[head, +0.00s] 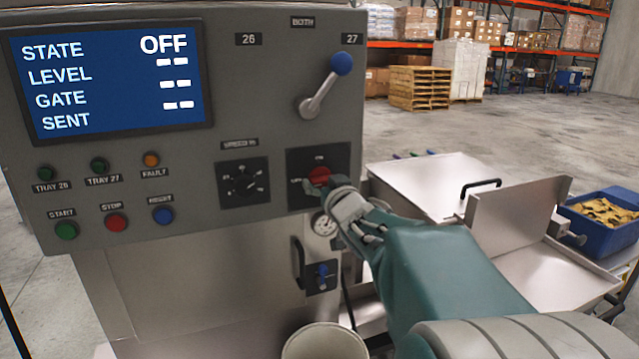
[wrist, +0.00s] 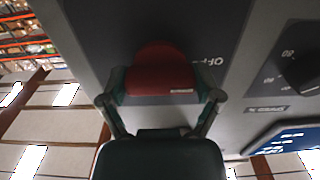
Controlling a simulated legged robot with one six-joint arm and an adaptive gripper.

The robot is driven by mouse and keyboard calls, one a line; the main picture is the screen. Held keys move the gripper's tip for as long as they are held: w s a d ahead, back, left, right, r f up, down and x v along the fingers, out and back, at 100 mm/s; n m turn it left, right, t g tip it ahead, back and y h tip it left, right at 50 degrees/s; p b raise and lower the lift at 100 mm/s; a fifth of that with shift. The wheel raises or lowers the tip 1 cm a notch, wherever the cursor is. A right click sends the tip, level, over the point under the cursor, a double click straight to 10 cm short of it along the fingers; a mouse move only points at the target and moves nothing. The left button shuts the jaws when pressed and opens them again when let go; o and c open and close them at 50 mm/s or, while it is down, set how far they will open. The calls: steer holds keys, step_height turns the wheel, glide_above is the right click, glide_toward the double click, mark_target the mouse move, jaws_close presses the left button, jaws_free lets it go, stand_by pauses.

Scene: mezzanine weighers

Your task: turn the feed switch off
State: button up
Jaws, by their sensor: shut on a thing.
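The feed switch is a red rotary knob (head: 318,176) on a dark plate at the lower right of the grey control panel. In the wrist view, the red knob (wrist: 158,62) sits between my two fingers, with a small white mark near its edge. Lettering that looks like "OFF" shows on the plate beside it. My gripper (head: 326,187) is shut on the knob, with one finger on each side (wrist: 160,98). The fingers hide part of the plate and its labels in the head view. The display (head: 110,80) reads STATE OFF.
A black speed dial (head: 242,183) is left of the switch, and a blue-tipped lever (head: 327,85) is above it. Start, stop and reset buttons (head: 116,222) are at lower left. A metal tray (head: 560,275) and blue crate (head: 575,222) stand right; a pale bucket (head: 325,342) is below.

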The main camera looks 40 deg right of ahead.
steer(key=o, duration=0.9)
steer(key=v, duration=0.7)
steer(key=shift+s+a+f, duration=0.1)
steer(key=shift+s, duration=0.05)
